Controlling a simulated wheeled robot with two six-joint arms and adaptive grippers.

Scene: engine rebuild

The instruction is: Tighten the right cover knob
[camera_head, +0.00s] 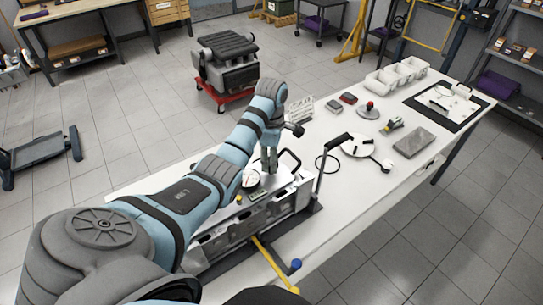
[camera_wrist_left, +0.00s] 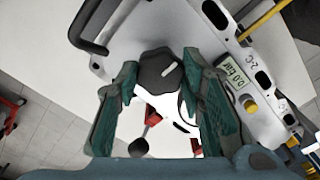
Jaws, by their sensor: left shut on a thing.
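My left gripper (camera_head: 268,160) reaches down onto the far right part of the test fixture (camera_head: 215,240) on the white table. In the left wrist view a dark lobed knob (camera_wrist_left: 158,70) with a white mark sits between the fingertips of my left gripper (camera_wrist_left: 160,76), which are shut on it. The knob stands on the pale cover plate (camera_wrist_left: 135,28) of the fixture, near a black handle (camera_wrist_left: 92,22). In the head view the knob is hidden by the gripper. My right gripper is in neither view.
A round gauge (camera_head: 250,179) and a small digital display (camera_head: 258,193) sit close to the gripper. A black-gripped lever (camera_head: 333,142) rises at the fixture's right end.

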